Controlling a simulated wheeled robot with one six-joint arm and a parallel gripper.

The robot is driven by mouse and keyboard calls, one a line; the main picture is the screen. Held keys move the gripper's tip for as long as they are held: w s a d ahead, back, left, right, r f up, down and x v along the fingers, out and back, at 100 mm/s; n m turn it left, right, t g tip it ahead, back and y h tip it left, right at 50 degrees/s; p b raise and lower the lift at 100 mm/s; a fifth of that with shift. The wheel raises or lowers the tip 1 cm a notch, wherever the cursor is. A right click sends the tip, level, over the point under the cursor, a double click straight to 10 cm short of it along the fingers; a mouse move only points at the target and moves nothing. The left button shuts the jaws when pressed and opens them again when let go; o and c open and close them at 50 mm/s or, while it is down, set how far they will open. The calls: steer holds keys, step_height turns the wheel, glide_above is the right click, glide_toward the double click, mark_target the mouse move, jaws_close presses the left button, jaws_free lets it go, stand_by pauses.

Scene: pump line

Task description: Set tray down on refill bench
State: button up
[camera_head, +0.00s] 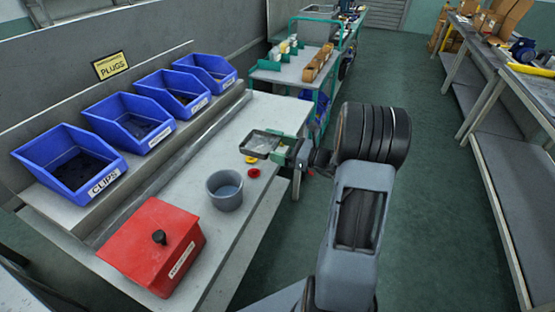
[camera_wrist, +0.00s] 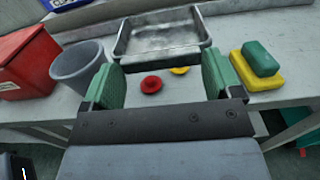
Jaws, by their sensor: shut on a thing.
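A shallow grey metal tray (camera_head: 250,151) is over the far end of the refill bench (camera_head: 225,145). It looks level and empty in the wrist view (camera_wrist: 134,49). My gripper (camera_head: 290,150) is at the tray's right end in the head view. Its green-padded fingers (camera_wrist: 161,80) stand wide apart in the wrist view, with the tray just beyond and between them. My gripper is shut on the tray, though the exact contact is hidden. I cannot tell whether the tray's underside touches the bench.
A red cap (camera_head: 254,173), a yellow cap (camera_head: 251,160), a grey cup (camera_head: 224,190) and a red box (camera_head: 155,245) are on the bench. Blue bins (camera_head: 130,120) line its back shelf. A green block and yellow block (camera_wrist: 262,80) lie right of the fingers.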

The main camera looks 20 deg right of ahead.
steer(key=f, duration=0.2)
steer(key=w+f, duration=0.2)
steer(key=f, duration=0.1)
steer(key=shift+a+f, duration=0.2)
steer(key=shift+f, duration=0.1)
steer(key=shift+f+b, duration=0.65)
steer(key=o, duration=0.8)
steer(key=shift+r, duration=0.15)
